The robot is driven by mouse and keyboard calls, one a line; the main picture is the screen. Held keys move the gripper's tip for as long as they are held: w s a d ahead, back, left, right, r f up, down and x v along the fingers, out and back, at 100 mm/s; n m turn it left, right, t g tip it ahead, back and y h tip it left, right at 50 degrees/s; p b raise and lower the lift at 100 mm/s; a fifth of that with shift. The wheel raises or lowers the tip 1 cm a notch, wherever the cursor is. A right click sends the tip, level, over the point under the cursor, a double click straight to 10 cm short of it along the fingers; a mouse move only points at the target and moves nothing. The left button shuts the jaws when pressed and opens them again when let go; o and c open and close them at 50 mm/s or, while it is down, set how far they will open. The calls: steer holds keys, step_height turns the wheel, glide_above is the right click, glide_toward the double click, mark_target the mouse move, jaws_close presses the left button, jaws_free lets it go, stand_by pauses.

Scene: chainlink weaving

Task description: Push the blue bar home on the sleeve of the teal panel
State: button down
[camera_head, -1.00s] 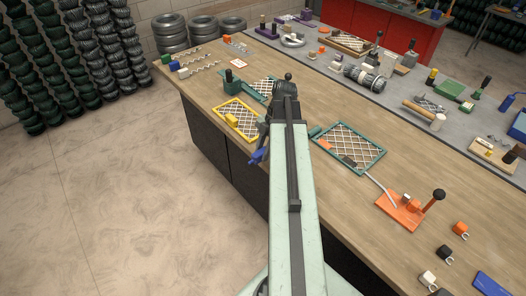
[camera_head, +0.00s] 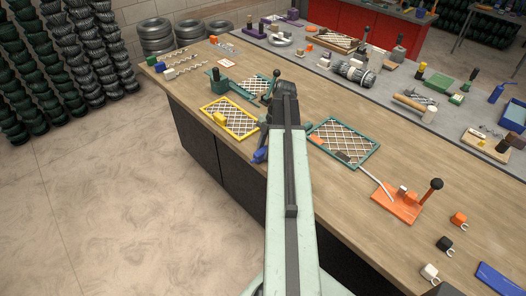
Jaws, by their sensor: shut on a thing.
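The blue bar (camera_head: 259,155) shows as a short blue end at the lower left of my arm, near the bench's front edge. My gripper (camera_head: 265,145) is shut on it, with its fingers mostly hidden behind the arm. A teal-framed mesh panel (camera_head: 366,158) lies flat on the bench to the right of the arm, apart from the visible end of the bar. Its left end is partly hidden by the arm, and I cannot make out the sleeve. A second teal-edged mesh piece (camera_head: 250,92) lies farther back, left of the arm.
A yellow-framed mesh panel (camera_head: 235,128) lies just left of my gripper. An orange base with a black-knobbed post (camera_head: 398,207) stands at the right. A blue block (camera_head: 498,281) lies at the lower right. The wooden bench (camera_head: 330,205) is bare in front of the teal panel.

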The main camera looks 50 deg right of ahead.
steer(key=shift+f, duration=0.1)
steer(key=shift+f+b, duration=0.45)
steer(key=shift+b, duration=0.1)
steer(key=shift+d, duration=0.45)
stand_by(0.3)
steer(key=shift+s+d, duration=0.2)
steer(key=shift+d, duration=1.8)
steer(key=shift+s+d, duration=0.15)
steer(key=shift+d, duration=1.8)
steer(key=c, duration=1.1)
jaws_free()
steer(key=shift+o, duration=0.2)
steer(key=shift+r, duration=0.1)
steer(key=p+v, duration=0.7)
steer(key=v, duration=0.1)
steer(key=shift+a+p, duration=0.1)
steer(key=shift+p, duration=0.2)
